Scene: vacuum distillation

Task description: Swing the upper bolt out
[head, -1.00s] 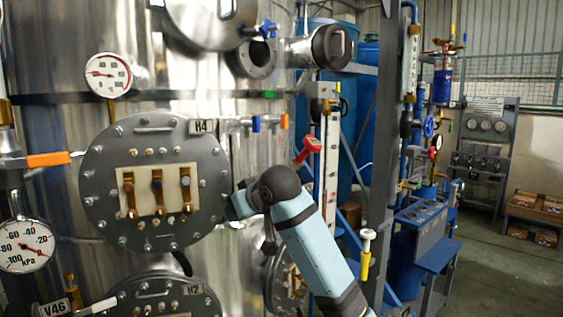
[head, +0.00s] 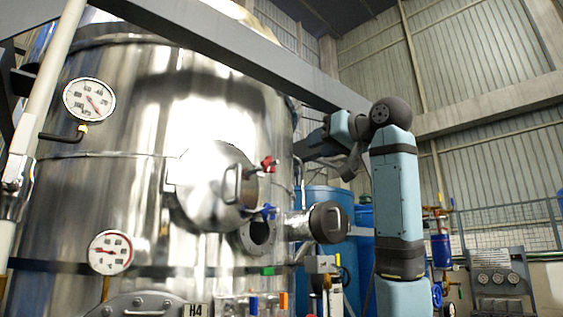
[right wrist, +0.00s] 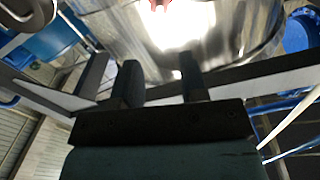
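The round metal hatch cover (head: 212,188) with a bar handle is on the side of the steel vessel. A red-ended bolt (head: 268,164) sits at its upper right edge, and a blue-ended bolt (head: 268,211) sits lower down. My right gripper (head: 310,148) is raised to the right of the red-ended bolt, apart from it. In the right wrist view its two dark fingers (right wrist: 158,78) are spread with nothing between them. A red piece, probably the bolt's end (right wrist: 175,5), shows at the top edge there. My left gripper is out of view.
A grey beam (head: 230,50) slants across above the hatch, close to my right forearm. A dark-capped side port (head: 328,222) sticks out below my gripper. Dial gauges (head: 89,99) are on the left of the vessel (head: 130,190). Blue tanks (head: 330,200) stand behind.

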